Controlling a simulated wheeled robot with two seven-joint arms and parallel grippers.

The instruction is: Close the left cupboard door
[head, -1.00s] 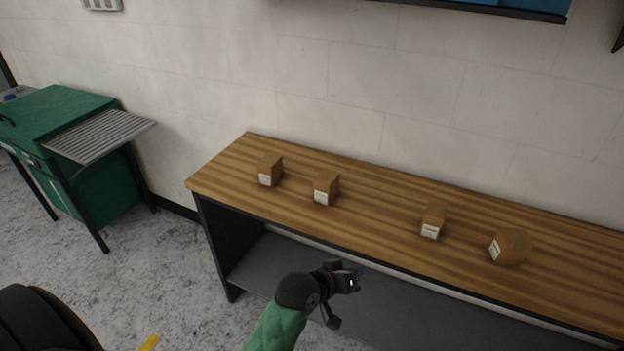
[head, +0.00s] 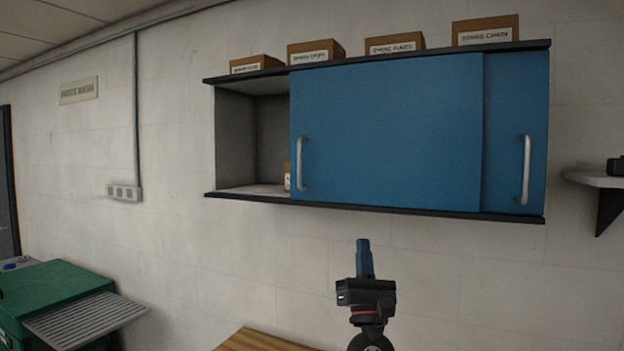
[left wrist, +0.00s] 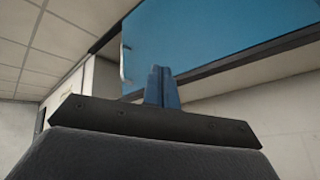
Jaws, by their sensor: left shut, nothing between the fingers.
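In the head view a wall cupboard (head: 250,196) has two blue sliding doors. The left door (head: 392,130) stands slid to the right, overlapping part of the right door (head: 516,150), so the cupboard's left end is open. The left door has a silver vertical handle (head: 301,164) near its left edge. My left gripper (head: 364,243) points up below the cupboard, apart from it, with its fingers shut and empty. In the left wrist view the gripper (left wrist: 162,70) shows against the left door (left wrist: 210,35), with the handle (left wrist: 123,66) to its left. My right gripper is out of view.
Several labelled boxes (head: 402,44) stand on top of the cupboard. A small item (head: 287,176) sits inside the open part. A wall shelf (head: 598,180) is at the right. A wooden bench top (head: 262,341) and a green unit (head: 50,298) lie below.

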